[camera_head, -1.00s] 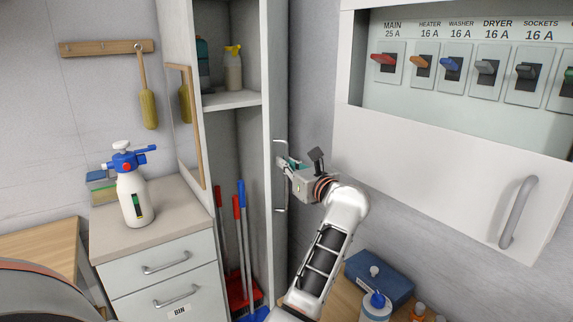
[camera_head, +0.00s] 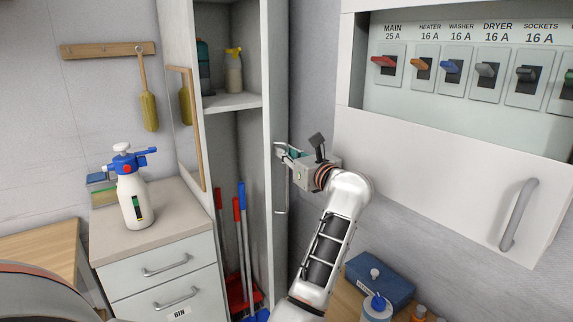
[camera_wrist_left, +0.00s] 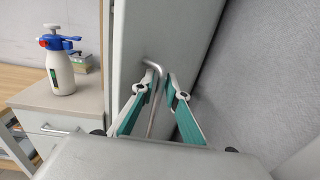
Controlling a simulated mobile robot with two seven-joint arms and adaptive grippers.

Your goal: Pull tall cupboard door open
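The tall cupboard door (camera_head: 276,105) is a pale grey panel seen nearly edge-on at the right of the cupboard. The cupboard stands open, with its shelf (camera_head: 232,101) and inside showing. The door's metal bar handle (camera_head: 281,205) runs upright along the door. My left gripper (camera_head: 283,152) is at the handle's upper part. In the left wrist view, the handle (camera_wrist_left: 151,115) passes between the two teal-padded fingers (camera_wrist_left: 163,82). Contact is unclear. My right gripper is not in view.
A white fuse cabinet (camera_head: 430,150) with a grey handle is at the right. A drawer unit (camera_head: 165,245) with a spray bottle (camera_head: 133,195) stands at the left. Brooms (camera_head: 240,235) stand inside the cupboard. A blue box (camera_head: 380,280) is low at the right.

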